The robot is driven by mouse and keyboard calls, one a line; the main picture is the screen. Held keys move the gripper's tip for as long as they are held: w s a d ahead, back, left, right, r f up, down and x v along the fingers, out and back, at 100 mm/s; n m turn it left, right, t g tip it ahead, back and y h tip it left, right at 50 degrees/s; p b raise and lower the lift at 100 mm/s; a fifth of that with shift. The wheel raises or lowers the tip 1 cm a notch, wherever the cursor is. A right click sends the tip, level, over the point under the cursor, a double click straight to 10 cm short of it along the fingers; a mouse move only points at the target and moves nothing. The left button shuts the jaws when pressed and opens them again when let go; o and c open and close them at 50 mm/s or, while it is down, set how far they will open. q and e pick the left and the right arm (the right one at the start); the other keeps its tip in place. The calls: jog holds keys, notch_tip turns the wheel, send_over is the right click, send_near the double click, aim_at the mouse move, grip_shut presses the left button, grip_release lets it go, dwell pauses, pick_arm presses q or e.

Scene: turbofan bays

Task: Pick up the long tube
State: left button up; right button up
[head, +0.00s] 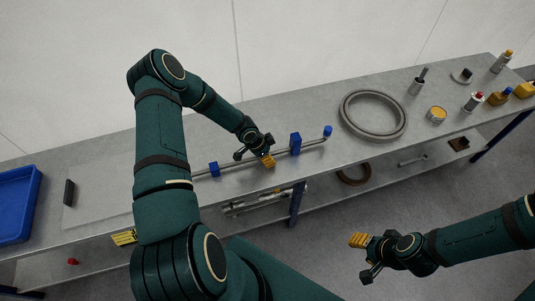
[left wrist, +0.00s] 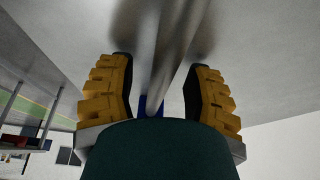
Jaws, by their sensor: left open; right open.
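The long tube (head: 312,144) is a thin grey pipe lying along the front part of the workbench. Blue blocks (head: 295,143) sit along it, and its right end has a blue cap (head: 328,131). My left gripper (head: 256,158) is over the middle of the tube, between two blue blocks. In the left wrist view, my open left gripper (left wrist: 157,95) has yellow ridged fingers on either side of the tube (left wrist: 172,55), with gaps showing. Part of the tube's left end is hidden behind my left arm. My right gripper (head: 362,258) is open and empty, in front of the bench.
The bench top (head: 225,130) also holds a large grey ring (head: 344,108) right of the tube. Bottles and small parts, including a yellow-topped can (head: 437,114), stand farther right. A blue tray (head: 18,205) is at the far left. A lower shelf (head: 385,165) holds other parts.

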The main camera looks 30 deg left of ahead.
pick_arm(q)
grip_shut()
jog(key=shift+r, duration=0.1)
